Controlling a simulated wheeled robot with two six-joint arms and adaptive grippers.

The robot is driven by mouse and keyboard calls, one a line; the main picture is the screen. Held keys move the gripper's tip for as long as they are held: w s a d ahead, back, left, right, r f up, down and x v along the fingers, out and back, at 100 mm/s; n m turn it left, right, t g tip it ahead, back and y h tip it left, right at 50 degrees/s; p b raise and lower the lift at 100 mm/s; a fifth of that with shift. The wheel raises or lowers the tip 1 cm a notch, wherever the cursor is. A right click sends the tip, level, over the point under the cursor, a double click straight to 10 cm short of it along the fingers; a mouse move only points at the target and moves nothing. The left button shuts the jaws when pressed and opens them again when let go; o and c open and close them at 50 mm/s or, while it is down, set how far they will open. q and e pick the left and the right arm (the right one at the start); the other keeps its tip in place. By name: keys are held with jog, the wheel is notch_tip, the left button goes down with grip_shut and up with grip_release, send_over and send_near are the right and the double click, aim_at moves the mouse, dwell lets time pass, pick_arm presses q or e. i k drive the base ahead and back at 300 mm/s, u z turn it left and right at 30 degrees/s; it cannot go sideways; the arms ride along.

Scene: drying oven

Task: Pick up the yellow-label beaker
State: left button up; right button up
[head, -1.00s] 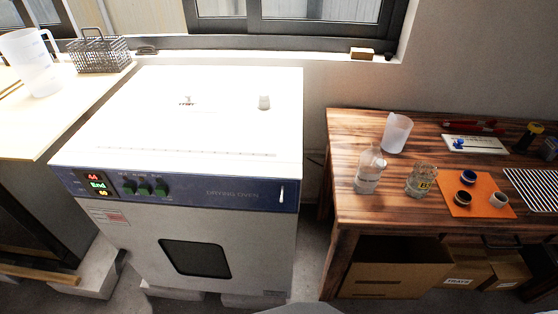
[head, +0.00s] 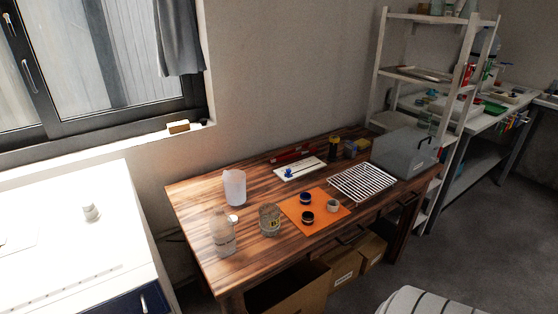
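The yellow-label beaker (head: 269,219) is a small glass vessel with a yellow label bearing dark lettering. It stands upright on the wooden table (head: 190,193), just left of the orange mat (head: 291,212). A clear glass bottle (head: 222,236) stands to its left, and a white plastic beaker (head: 235,187) stands behind it to the left. Neither of my grippers shows in the head view.
A wire rack (head: 362,182) and a grey box (head: 404,153) stand on the table's right part. Small cups, including a grey one (head: 333,205), sit on the mat. Grey floor is open at the right.

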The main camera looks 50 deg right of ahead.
aim_at(270, 213)
jog(key=z, duration=1.45)
jog(key=k, duration=0.15)
jog(key=u, duration=4.05)
jog(key=k, duration=2.05)
jog(key=z, duration=1.25)
